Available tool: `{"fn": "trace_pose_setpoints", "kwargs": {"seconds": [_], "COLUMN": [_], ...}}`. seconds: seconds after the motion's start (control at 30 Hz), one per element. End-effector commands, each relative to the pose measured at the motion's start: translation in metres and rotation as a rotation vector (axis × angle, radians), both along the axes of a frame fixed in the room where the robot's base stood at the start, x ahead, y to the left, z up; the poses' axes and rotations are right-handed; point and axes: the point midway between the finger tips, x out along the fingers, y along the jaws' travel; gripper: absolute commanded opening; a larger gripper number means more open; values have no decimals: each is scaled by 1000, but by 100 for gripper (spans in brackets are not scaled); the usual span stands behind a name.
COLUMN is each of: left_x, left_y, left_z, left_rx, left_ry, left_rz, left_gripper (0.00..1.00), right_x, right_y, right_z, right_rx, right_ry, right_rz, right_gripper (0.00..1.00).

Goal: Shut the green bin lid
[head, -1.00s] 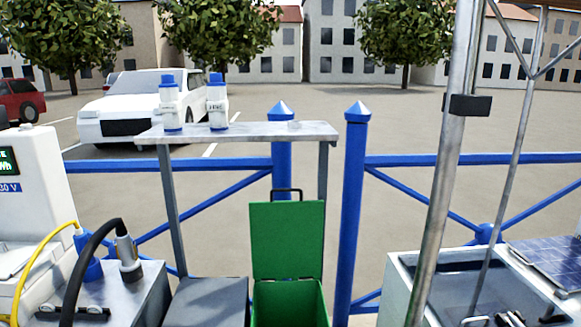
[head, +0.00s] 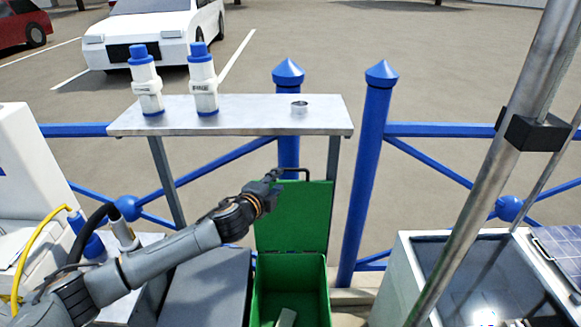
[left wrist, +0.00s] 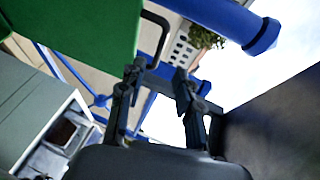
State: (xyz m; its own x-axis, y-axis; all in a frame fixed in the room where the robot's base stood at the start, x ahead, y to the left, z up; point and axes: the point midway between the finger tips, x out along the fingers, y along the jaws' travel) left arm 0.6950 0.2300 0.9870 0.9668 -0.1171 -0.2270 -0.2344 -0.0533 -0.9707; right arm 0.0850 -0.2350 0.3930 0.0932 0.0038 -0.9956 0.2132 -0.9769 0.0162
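The green bin (head: 259,292) stands below the metal shelf with its lid (head: 300,222) raised upright at the back. A dark handle (head: 304,171) loops up from the lid's top edge. My left gripper (head: 273,177) is at the upper left corner of the lid, close to the handle. In the left wrist view, the gripper's two fingers (left wrist: 160,82) are spread apart with nothing between them. The green lid (left wrist: 85,35) and its handle (left wrist: 160,28) show just beyond the left finger. I cannot tell whether the gripper touches the lid. My right gripper is not in view.
The metal shelf (head: 240,117) above carries two white bottles with blue caps (head: 146,80) and a small metal ring (head: 299,107). Blue posts (head: 372,150) and rails stand behind. A grey box (head: 205,290) is left of the bin; a sink unit (head: 410,280) and steel pole are right.

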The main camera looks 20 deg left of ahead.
Motion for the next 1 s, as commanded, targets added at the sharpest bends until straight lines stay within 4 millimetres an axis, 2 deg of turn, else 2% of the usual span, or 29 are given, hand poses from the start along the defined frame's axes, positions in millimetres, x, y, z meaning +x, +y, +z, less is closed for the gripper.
{"fn": "trace_pose_setpoints", "kwargs": {"seconds": [0.2,0.5,0.7,1.0], "left_x": [36,76,90,94], "left_y": [-5,-10,-11,-12], "left_z": [-8,-18,-22,-23], "left_rx": [-1,0,-1,-1], "left_ry": [1,0,0,1], "left_rz": [1,2,1,0], "left_gripper": [34,34,34,34], "right_x": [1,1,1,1], "right_y": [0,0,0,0], "right_z": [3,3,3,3], "right_rx": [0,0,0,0], "right_ry": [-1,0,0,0], "right_rz": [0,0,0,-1], "right_gripper": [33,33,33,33]}}
